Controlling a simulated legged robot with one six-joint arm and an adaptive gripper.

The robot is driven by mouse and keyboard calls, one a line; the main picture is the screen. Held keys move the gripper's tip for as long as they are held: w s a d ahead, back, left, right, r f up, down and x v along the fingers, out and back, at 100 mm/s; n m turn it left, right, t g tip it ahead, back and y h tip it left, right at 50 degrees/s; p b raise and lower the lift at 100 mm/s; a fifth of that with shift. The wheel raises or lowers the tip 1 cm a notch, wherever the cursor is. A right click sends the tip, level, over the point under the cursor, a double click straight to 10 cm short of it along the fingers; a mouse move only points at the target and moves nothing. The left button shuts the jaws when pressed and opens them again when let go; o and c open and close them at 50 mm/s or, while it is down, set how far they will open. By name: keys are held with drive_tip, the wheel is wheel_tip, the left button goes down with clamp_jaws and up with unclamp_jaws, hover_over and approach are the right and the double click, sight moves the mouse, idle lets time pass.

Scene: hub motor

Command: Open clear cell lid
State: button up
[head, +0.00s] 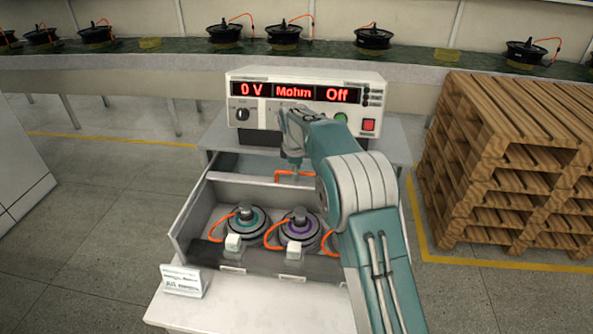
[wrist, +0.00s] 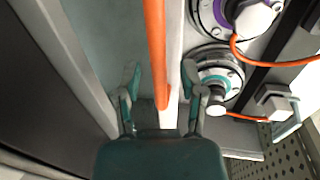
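The test cell (head: 190,220) is an open-fronted grey box below the meter. The orange handle bar (head: 295,174) lies at its back edge, and it also shows in the wrist view (wrist: 155,50). I cannot clearly make out the clear lid panel or how far it is tilted. My gripper (head: 294,175) is over the handle. In the wrist view my gripper (wrist: 160,78) is open, with the bar between its fingers and a gap on both sides. Two hub motors, one teal-ringed (head: 246,220) and one purple-ringed (head: 299,228), sit in the cell with orange cables.
A meter (head: 305,102) reading "0 V", "Mohm" and "Off" stands right behind the cell. A small sign (head: 182,281) stands at the front left. Wooden pallets (head: 505,165) are stacked at right. A conveyor (head: 330,57) with more motors runs across the back.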

drive_tip(key=shift+r, duration=0.1)
wheel_tip(320, 180, up, 12)
drive_tip(key=s, duration=0.2)
drive_tip(key=shift+a+f, duration=0.25)
drive_tip(key=shift+a, duration=0.05)
drive_tip(key=shift+s, duration=0.1)
